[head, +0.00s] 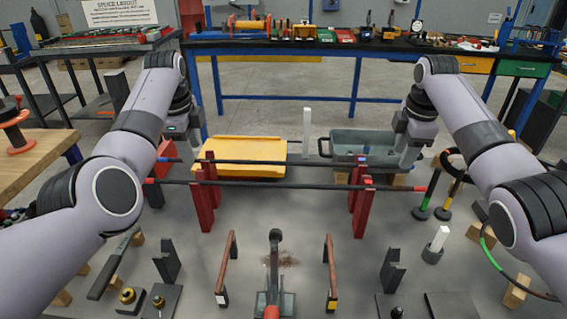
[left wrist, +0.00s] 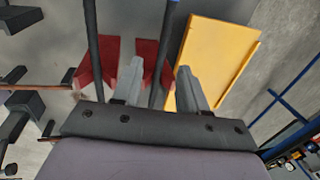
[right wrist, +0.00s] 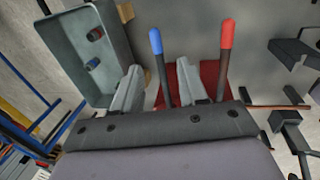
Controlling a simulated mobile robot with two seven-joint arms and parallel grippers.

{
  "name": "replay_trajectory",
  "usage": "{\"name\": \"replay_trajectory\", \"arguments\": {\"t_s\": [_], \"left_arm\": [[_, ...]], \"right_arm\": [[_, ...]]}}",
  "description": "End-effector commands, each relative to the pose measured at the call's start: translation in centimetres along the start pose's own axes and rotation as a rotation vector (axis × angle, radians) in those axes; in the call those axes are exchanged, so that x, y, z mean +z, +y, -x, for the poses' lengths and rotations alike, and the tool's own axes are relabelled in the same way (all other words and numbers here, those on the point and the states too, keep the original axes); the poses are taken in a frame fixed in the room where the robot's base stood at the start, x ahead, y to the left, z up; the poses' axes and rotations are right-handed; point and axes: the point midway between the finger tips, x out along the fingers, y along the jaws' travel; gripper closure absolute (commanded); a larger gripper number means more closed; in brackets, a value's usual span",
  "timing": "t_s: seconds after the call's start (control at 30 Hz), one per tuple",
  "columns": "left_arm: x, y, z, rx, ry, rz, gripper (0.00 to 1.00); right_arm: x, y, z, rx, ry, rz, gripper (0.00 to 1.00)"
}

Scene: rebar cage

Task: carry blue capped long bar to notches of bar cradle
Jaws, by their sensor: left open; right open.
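The blue capped long bar (head: 275,162) lies level across two red stands (head: 208,190), behind a parallel red capped bar (head: 275,185). Its blue cap (right wrist: 156,40) shows in the right wrist view. My left gripper (head: 186,152) is open, with the bar (left wrist: 166,50) between its fingers in the left wrist view. My right gripper (head: 406,158) is open near the other end, with the bar (right wrist: 164,85) between its fingers. I cannot tell whether fingers touch it. Dark notched brackets stand at the front left (head: 167,262) and front right (head: 392,270); they look like the bar cradle.
A yellow lid or tray (head: 240,155) and a grey bin (head: 362,147) sit behind the bars. A white post (head: 306,130) stands between them. Two brown rails (head: 227,265) and a grey clamp-like tool (head: 274,275) stand at front centre. A blue-framed workbench (head: 330,48) spans the back.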

Motion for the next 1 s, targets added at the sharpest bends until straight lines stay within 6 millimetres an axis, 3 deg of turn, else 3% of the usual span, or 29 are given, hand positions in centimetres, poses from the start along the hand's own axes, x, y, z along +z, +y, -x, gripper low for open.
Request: {"name": "replay_trajectory", "arguments": {"t_s": [0.23, 0.6, 0.63, 0.73, 1.0], "left_arm": [[0.0, 0.0, -2.1, 0.000, -0.001, 0.001, 0.58], [0.0, 0.0, -2.5, -0.001, -0.001, 0.000, 0.58], [0.0, 0.0, -2.5, -0.001, -0.001, 0.000, 0.64], [0.0, 0.0, -2.5, -0.001, -0.001, 0.000, 0.97], [0.0, 0.0, -2.5, -0.001, -0.001, 0.000, 1.00]], "right_arm": [[-0.1, 0.0, -2.2, -0.001, 0.000, 0.003, 0.58], [-0.1, 0.0, -2.5, 0.000, 0.000, 0.002, 0.58], [-0.1, 0.0, -2.5, 0.000, 0.000, 0.002, 0.64], [-0.1, 0.0, -2.5, 0.000, 0.000, 0.002, 0.97], [-0.1, 0.0, -2.5, 0.000, 0.000, 0.002, 1.00]]}}
